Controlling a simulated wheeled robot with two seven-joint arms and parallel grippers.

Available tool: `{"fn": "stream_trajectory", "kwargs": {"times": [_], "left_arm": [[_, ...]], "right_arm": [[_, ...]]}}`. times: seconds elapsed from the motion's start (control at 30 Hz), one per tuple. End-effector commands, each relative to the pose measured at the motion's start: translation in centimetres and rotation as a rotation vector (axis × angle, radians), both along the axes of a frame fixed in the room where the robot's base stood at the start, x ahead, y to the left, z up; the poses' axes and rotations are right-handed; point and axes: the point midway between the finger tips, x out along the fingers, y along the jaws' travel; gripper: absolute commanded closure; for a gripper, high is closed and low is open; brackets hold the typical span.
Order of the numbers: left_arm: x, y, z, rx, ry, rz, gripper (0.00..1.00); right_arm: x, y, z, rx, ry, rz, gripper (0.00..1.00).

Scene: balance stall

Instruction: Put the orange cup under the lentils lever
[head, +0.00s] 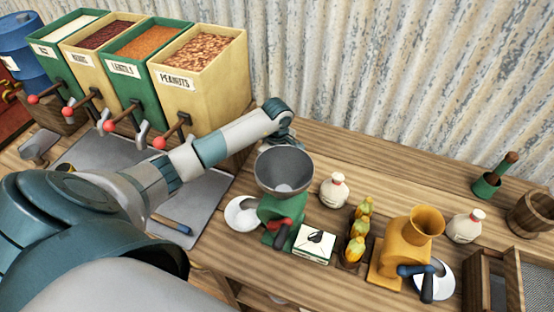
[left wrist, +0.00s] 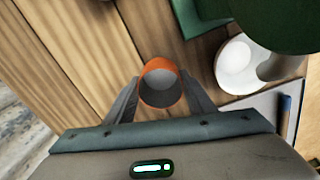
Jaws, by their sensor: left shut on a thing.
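The orange cup (left wrist: 158,66) is between the two fingers of my left gripper (left wrist: 160,84) in the left wrist view, and the fingers are shut on it. I cannot tell whether it touches the wooden counter below. In the head view my left arm reaches across to behind the green grinder, whose bowl hides the gripper and cup. The lentils bin (head: 154,43) is green, third from the left and filled with orange lentils. The lentils lever (head: 110,126) has a red knob and sticks out at its front. My right gripper is not in view.
The peanuts bin (head: 215,65) stands right of the lentils bin. A green grinder (head: 272,210) and a white dish (head: 238,214) stand near my arm. A white bottle (head: 334,191), a box (head: 315,245) and a yellow grinder (head: 395,255) stand to the right. A grey tray (head: 205,205) lies before the bins.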

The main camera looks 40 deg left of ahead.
Motion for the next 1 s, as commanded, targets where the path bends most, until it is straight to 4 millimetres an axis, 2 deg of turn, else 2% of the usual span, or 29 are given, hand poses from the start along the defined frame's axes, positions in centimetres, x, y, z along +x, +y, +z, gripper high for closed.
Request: {"fn": "stream_trajectory", "kwargs": {"times": [0.1,0.3,0.83,0.87,0.9,0.93,1.0], "left_arm": [[-0.1,-0.1,-2.0,-0.003,0.003,0.002,0.73],[-0.1,-0.1,-4.4,-0.002,0.002,0.001,0.73],[0.0,0.0,-5.0,0.0,0.001,0.0,0.73],[0.0,0.0,-4.9,0.0,0.001,0.0,0.46],[0.0,0.0,-4.8,0.0,0.001,0.0,0.37],[0.0,0.0,-4.8,0.0,0.001,0.0,0.32],[0.0,0.0,-4.8,0.0,0.001,0.0,0.32]], "right_arm": [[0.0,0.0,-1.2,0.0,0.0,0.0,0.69],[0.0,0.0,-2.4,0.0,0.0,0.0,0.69],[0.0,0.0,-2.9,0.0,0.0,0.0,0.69],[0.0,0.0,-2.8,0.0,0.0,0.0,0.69],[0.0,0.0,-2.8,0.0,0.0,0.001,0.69],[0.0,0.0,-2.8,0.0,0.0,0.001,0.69],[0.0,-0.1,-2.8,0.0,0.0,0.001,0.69]]}}
